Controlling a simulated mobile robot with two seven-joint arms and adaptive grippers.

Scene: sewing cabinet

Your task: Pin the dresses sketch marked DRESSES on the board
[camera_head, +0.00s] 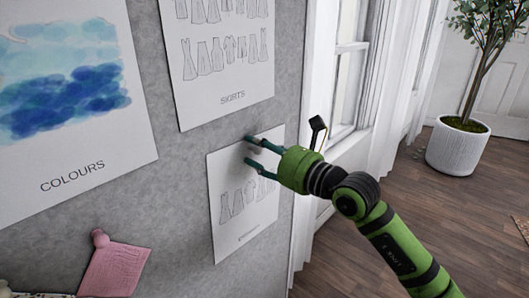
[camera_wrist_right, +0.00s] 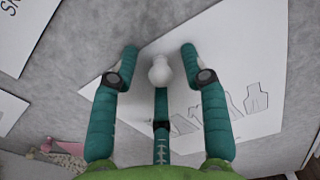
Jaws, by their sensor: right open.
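The sketch (camera_head: 268,208) is a white sheet with rows of drawn garments, lying slightly tilted against the grey board below the SKIRTS sheet. Its label is too small to read. It also shows in the right wrist view (camera_wrist_right: 222,60). My right gripper (camera_head: 250,149) is at the sketch's upper part with its fingers spread. In the right wrist view, a white rounded pin (camera_wrist_right: 160,72) stands at the sheet's upper part, between my open fingertips (camera_wrist_right: 160,62). The fingers at its sides look apart from it. How deep the pin sits is hidden. My left gripper is out of view.
The COLOURS sheet (camera_head: 75,150) and the SKIRTS sheet (camera_head: 222,86) hang on the grey board (camera_head: 180,165). A pink swatch (camera_head: 115,268) hangs at lower left. A window (camera_head: 347,65) and a potted plant (camera_head: 457,150) stand to the right, with open floor between.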

